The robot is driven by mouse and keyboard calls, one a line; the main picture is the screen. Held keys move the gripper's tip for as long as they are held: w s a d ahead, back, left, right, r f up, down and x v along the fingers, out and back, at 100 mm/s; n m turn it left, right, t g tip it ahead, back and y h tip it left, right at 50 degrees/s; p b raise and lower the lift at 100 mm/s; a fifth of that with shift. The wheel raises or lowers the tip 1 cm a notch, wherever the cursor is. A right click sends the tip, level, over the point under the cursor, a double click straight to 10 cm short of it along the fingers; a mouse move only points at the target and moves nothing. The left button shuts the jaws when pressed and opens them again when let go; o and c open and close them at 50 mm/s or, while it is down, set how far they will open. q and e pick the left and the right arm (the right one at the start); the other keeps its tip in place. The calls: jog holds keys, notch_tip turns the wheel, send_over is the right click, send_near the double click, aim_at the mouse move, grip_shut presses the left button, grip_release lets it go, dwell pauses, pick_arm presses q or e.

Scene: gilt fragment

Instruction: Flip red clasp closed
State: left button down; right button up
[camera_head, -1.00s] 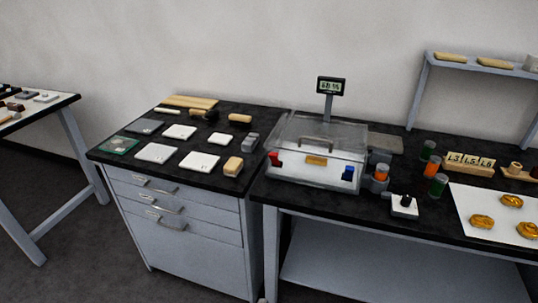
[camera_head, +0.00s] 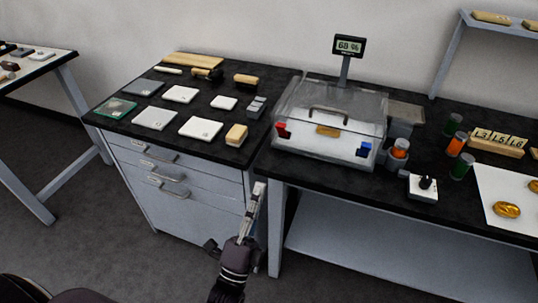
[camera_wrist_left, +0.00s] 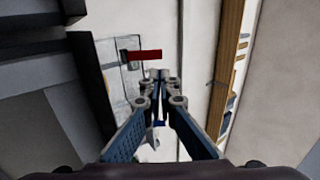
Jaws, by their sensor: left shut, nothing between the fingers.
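The red clasp (camera_head: 281,130) is on the front left of a clear box (camera_head: 318,147) that stands on the black bench. In the left wrist view, a red bar (camera_wrist_left: 145,56), apparently this clasp, sticks out sideways from a dark mount, just beyond the fingertips. A blue clasp (camera_head: 364,150) is at the box's front right. My left gripper (camera_head: 259,190) is shut and empty, pointing up in front of the bench edge, below and left of the red clasp. Its fingertips (camera_wrist_left: 160,75) meet in the left wrist view, apart from the red bar. My right gripper is not seen.
The clear box has a handled lid (camera_head: 345,97), which looks down. A display (camera_head: 349,47) stands behind it. Left is a drawer cabinet (camera_head: 180,205) topped with white tiles and blocks. Right are jars, a white switch box (camera_head: 423,188) and a white sheet (camera_head: 500,190).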

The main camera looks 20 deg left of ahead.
aim_at(279, 125)
pick_arm(q)
jog(key=p+x, duration=0.2)
jog(key=x, duration=1.1)
jog(key=shift+w+r, duration=0.15)
jog(key=shift+w, duration=0.15)
jog(key=shift+r+p, duration=0.3)
jog(key=shift+p, duration=0.7)
jog(key=g+p, duration=0.1)
jog(key=p, duration=0.2)
jog(key=w+r+g+p, duration=0.1)
jog(key=g+p, duration=0.1)
jog(key=p, duration=0.2)
jog(key=w+r+g+p, duration=0.1)
jog(key=p, duration=0.3)
jog(key=shift+r, duration=0.25)
jog(key=shift+w+g+p, duration=0.3)
jog(key=shift+w+p, duration=0.05)
jog(key=shift+p, duration=0.1)
jog(key=shift+w, duration=0.25)
jog(key=shift+f, duration=0.15)
jog(key=shift+s, duration=0.1)
